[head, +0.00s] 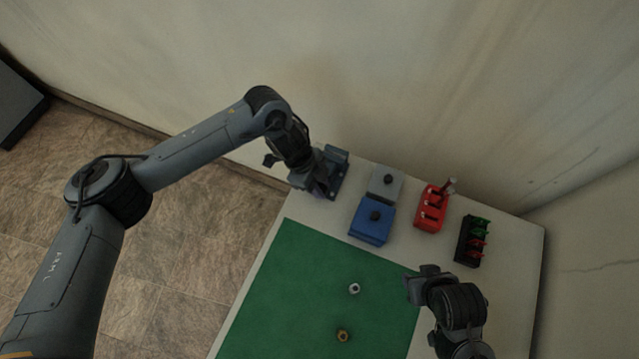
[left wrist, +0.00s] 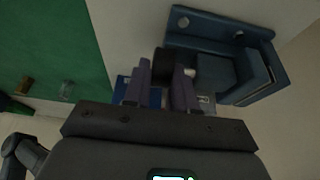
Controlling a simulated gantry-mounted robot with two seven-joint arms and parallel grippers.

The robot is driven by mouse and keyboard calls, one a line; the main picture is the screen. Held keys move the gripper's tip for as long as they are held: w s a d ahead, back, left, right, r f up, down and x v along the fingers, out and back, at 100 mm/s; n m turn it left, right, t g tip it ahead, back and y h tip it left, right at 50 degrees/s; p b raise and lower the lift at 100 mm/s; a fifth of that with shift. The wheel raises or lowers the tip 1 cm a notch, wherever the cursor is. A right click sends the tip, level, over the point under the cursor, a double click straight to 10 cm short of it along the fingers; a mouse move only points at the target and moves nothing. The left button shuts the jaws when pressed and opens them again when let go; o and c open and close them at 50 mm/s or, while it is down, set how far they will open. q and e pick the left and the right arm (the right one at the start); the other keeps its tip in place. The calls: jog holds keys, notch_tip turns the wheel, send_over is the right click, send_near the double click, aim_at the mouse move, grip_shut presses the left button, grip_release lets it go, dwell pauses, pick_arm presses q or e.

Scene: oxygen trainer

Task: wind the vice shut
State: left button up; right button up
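The vice (head: 336,166) is a blue-grey block at the table's far left corner, partly hidden by my left gripper (head: 318,178). In the left wrist view the vice (left wrist: 232,75) shows its body, its jaws and a dark round handle knob (left wrist: 163,60) at its left end. My left gripper's fingers (left wrist: 162,80) stand on either side of this knob with a narrow gap, which the knob fills; whether they press on it I cannot tell. My right gripper (head: 418,282) hangs over the right edge of the green mat, away from the vice. Its finger gap cannot be made out.
A red switch block (head: 430,215) and a black clip block (head: 464,250) stand farther right. Two nuts lie on the otherwise clear green mat (head: 290,290).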

pick_arm(q)
grip_shut()
jog(key=shift+d+r+y+p, duration=0.15)
jog(key=shift+r+y+p, duration=0.1)
jog(key=shift+y+p, duration=0.4)
pick_arm(e)
jog(key=shift+r, duration=0.8)
pick_arm(q)
jog(key=shift+d+t+y+p, duration=0.15)
jog(key=shift+t+y+p, duration=0.35)
jog(key=shift+p, duration=0.45)
pick_arm(e)
jog(key=shift+r, duration=0.8)
pick_arm(q)
jog(key=y+p, duration=0.3)
jog(key=shift+s+d+t, duration=0.15)
jog(key=shift+d+t, duration=0.1)
jog(key=shift+t, duration=0.15)
jog(key=shift+f+y+p, duration=0.25)
jog(key=shift+y+p, duration=0.4)
jog(key=shift+p, duration=0.1)
pick_arm(e)
jog(key=shift+r, duration=2.25)
